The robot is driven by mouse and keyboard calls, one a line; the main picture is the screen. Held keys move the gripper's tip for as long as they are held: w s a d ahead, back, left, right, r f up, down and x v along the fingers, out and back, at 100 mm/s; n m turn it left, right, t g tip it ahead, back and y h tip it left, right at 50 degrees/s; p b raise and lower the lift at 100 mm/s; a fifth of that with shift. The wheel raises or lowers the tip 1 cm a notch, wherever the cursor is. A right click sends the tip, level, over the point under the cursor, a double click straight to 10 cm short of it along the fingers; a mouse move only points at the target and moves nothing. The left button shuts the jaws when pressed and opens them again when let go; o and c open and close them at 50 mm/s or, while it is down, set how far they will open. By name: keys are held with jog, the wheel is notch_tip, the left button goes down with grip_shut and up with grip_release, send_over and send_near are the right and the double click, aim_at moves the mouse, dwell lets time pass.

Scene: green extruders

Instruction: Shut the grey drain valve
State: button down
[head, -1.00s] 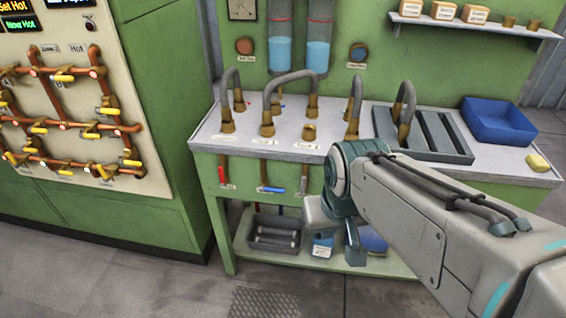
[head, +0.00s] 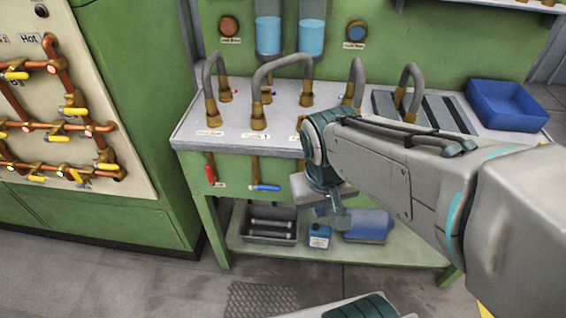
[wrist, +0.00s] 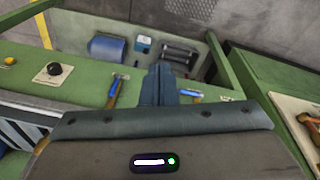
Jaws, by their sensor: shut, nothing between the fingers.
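My gripper (head: 338,222) is shut and empty, pointing down in front of the bench's front panel in the head view. Its closed fingers show at the middle of the wrist view (wrist: 163,72). In the head view my arm hides the stretch of panel right of the blue-handled valve (head: 264,187), where the grey valve hung earlier. The wrist view shows a blue-grey lever on a copper pipe (wrist: 117,86) left of the fingers, apart from them; I cannot tell surely that it is the grey valve. The blue lever (wrist: 191,93) lies right of the fingers.
A red-handled valve (head: 210,172) hangs at the panel's left. A green cabinet with piping (head: 130,215) stands left. Floor in front is clear.

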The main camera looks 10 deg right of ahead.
jog(key=w+f+n+g+h+b, duration=0.1)
jog(key=w+f+n+h+b, duration=0.3)
jog(key=f+h+b, duration=0.8)
jog(key=w+a+f+n+t+b, duration=0.1)
jog(key=w+a+f+t, duration=0.2)
jog(key=w+a+t, duration=0.1)
jog(key=w+a+f+n+t+h, duration=0.1)
jog(key=w+a+f+n+t, duration=0.1)
jog(key=w+a+f+t, duration=0.2)
jog(key=a+t, duration=0.2)
jog(key=a, duration=0.1)
jog(key=shift+a+b, duration=0.2)
jog(key=shift+b, duration=0.15)
jog(key=shift+d, duration=0.1)
jog(key=x, duration=1.3)
jog(key=shift+w+d+r, duration=0.25)
jog(key=shift+w+r, duration=0.1)
jog(key=shift+a+t+b, duration=0.1)
jog(key=shift+t+b, duration=0.2)
jog(key=shift+b, duration=0.2)
